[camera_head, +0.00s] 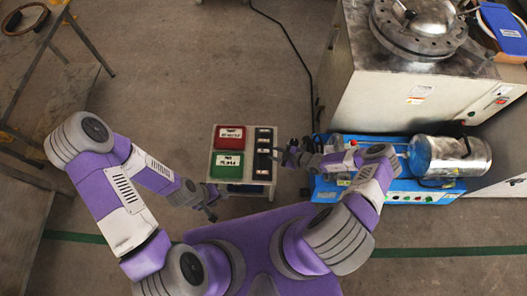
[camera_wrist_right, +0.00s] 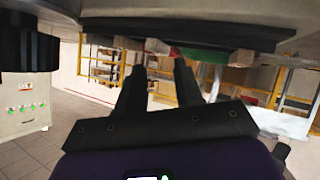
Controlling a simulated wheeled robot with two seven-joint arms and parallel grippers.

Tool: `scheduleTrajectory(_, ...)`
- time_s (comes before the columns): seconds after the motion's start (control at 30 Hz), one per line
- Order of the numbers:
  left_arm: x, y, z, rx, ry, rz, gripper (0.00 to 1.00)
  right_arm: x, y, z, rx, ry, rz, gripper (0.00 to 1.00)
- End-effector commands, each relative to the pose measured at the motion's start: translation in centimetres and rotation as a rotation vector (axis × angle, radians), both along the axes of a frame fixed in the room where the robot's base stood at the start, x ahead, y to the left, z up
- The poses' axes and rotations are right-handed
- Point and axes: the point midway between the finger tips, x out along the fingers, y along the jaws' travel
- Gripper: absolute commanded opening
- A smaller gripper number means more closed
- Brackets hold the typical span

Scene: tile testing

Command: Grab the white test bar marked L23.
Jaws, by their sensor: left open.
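The marks are too small to read, so I cannot tell which is the white test bar L23. My right gripper (camera_head: 284,157) is just right of this column, by the table's right edge. In the right wrist view its two black fingers (camera_wrist_right: 160,65) are apart with nothing seen between them. My left gripper (camera_head: 212,216) is open and low, by the table's front left corner.
A red tray (camera_head: 230,134) and a green tray (camera_head: 227,160) with labels lie on the table's left half. A blue machine (camera_head: 385,190) with a metal cylinder stands to the right. A large pale cabinet (camera_head: 410,95) is behind it. Floor left of the table is clear.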

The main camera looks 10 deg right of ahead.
Motion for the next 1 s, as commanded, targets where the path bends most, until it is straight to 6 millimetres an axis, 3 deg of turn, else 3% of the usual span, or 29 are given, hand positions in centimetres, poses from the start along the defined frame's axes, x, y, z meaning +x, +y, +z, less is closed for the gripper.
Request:
scheduleTrajectory(0.3, 0.0, 0.0, -1.9, 0.0, 0.0, 0.0, 0.43, 2.8, 2.6, -2.4, -0.001, -0.001, 0.003, 0.35)
scheduleTrajectory(0.57, 0.0, 0.0, -1.8, 0.0, 0.0, 0.0, 0.43, 3.0, 2.8, -2.3, -0.003, -0.001, 0.003, 0.35)
scheduleTrajectory(0.8, 0.0, 0.0, -1.8, 0.0, 0.0, 0.0, 0.43, 3.0, 2.8, -2.3, -0.003, -0.001, 0.003, 0.0)
scheduleTrajectory(1.0, 0.0, 0.0, -1.8, 0.0, 0.0, 0.0, 0.43, 2.9, 2.8, -2.4, -0.004, 0.0, 0.004, 0.0)
